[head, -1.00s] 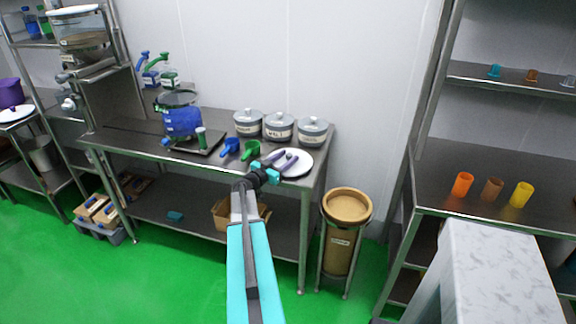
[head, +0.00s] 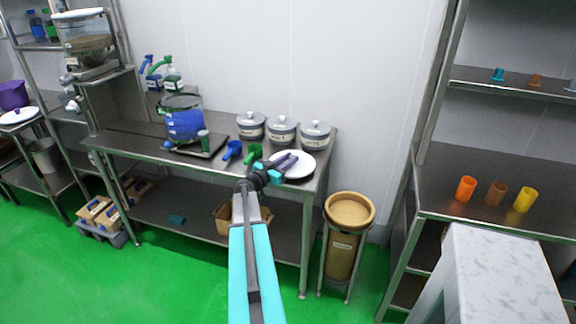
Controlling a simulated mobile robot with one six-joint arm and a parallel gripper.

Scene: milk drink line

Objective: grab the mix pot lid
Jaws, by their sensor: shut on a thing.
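The mix pot lid (head: 304,168), a white round disc, lies at the right end of the steel table. My gripper (head: 288,160) reaches over it from the front left, its fingers close together at the lid's middle. It is shut on the lid, though the fingers hide the part they grip. The lid looks to be still at table height. A clear pot with blue contents (head: 183,124) stands open on a dark base to the left.
Three grey lidded canisters (head: 282,131) stand just behind the lid. Blue (head: 232,149) and green (head: 252,153) scoops lie to its left. A brown bin (head: 347,212) stands on the floor right of the table. Orange, brown and yellow cups (head: 496,193) stand on the right shelf.

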